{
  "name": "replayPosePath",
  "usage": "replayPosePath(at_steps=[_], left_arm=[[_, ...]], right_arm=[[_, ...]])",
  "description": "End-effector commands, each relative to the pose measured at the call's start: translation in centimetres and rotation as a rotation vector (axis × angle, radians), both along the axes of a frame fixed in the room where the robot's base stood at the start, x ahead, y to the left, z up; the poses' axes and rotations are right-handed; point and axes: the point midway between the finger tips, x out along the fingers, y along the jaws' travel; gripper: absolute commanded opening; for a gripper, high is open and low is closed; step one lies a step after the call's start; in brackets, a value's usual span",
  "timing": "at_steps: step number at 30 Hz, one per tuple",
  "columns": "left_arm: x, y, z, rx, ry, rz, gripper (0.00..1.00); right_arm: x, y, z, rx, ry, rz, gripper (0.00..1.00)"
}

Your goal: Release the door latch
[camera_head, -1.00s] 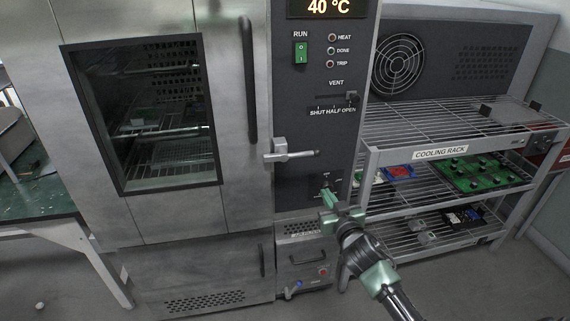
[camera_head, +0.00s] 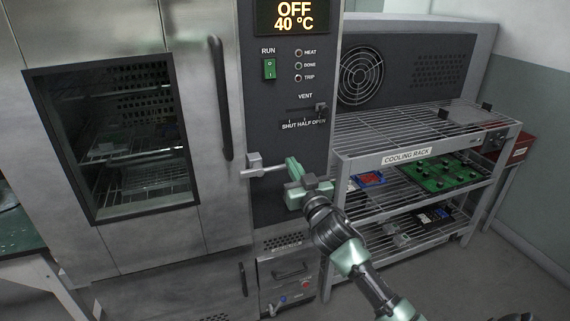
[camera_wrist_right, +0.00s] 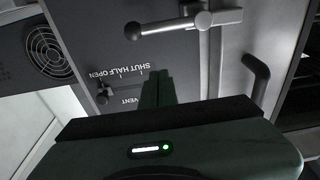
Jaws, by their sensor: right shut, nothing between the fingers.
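The door latch (camera_head: 256,163) is a grey metal block with a lever on the right edge of the steel oven door (camera_head: 203,175). Its lever lies about level, pointing right; in the head view its right end meets my gripper's outline. My right gripper (camera_head: 291,163) is shut and empty, with its fingertips by the lever's right end. In the right wrist view the latch lever (camera_wrist_right: 185,22) with its round knob lies beyond the shut fingers (camera_wrist_right: 157,88); a gap shows between them. The door looks closed. My left gripper is not in view.
The dark control panel (camera_head: 280,105) reads OFF and 40 °C, with a vent slider (camera_head: 321,108) above my gripper. A vertical door handle (camera_head: 220,98) stands out left of it. The cooling rack (camera_head: 405,158) with trays and boards stands close on the right.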

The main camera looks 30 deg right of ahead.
Motion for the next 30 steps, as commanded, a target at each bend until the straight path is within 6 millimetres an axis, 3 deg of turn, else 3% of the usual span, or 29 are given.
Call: replayPosePath(at_steps=[10,12,16,30], left_arm=[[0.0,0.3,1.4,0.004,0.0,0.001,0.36],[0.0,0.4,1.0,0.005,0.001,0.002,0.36],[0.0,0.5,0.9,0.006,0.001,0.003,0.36],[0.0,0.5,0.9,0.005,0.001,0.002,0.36]], right_arm=[[6.8,-1.6,1.3,-0.001,-0.001,-0.001,0.0],[6.2,-1.4,-0.9,0.003,0.005,0.0,0.0],[5.9,-1.3,-2.2,0.002,0.001,0.0,0.0],[5.7,-1.3,-3.0,0.0,0.001,0.0,0.0]])
